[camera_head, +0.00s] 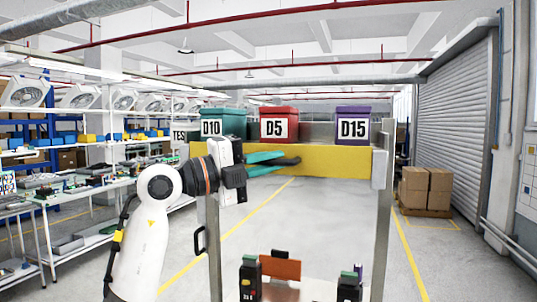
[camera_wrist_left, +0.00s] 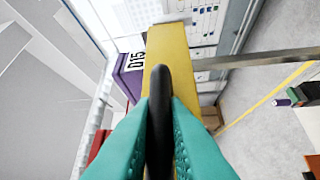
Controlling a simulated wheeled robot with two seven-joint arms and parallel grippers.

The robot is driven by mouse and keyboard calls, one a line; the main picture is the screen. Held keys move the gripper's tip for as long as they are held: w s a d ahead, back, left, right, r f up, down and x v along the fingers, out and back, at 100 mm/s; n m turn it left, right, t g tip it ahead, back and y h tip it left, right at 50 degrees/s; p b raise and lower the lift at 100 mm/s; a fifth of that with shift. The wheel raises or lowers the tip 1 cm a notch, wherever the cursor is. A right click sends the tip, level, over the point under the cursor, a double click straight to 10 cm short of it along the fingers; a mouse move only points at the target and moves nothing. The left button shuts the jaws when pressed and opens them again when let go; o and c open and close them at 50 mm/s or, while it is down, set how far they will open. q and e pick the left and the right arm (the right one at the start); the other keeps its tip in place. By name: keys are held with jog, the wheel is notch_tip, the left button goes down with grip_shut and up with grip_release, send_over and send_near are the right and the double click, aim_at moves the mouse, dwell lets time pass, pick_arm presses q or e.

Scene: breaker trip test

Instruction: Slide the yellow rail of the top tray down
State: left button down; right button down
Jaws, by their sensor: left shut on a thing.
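The yellow rail (camera_head: 335,160) runs level along the front of the top tray, between two grey posts. It also shows in the wrist view (camera_wrist_left: 168,45), running away from the camera. My left gripper (camera_head: 270,162) is in front of the rail's left part. Its teal fingers (camera_wrist_left: 160,140) are shut on a long black handle (camera_wrist_left: 159,100), which lies over the rail in the wrist view. The handle's dark end (camera_head: 289,162) shows past the fingers in the head view. Whether it joins the rail is hidden. My right gripper is not in view.
Bins D10 (camera_head: 211,127), D5 (camera_head: 279,125) and D15 (camera_head: 353,127) stand on the top tray behind the rail. Below are an orange plate (camera_head: 280,266) and dark blocks with green tops (camera_head: 250,279). The space between rail and blocks looks clear.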

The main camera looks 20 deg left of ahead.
pick_arm(q)
jog(key=shift+f, duration=0.8)
jog(key=shift+d, duration=0.1)
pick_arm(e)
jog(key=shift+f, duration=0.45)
pick_arm(q)
jog(key=c, duration=1.5)
grip_release()
jog(key=shift+o, duration=0.2)
jog(key=shift+r, duration=0.1)
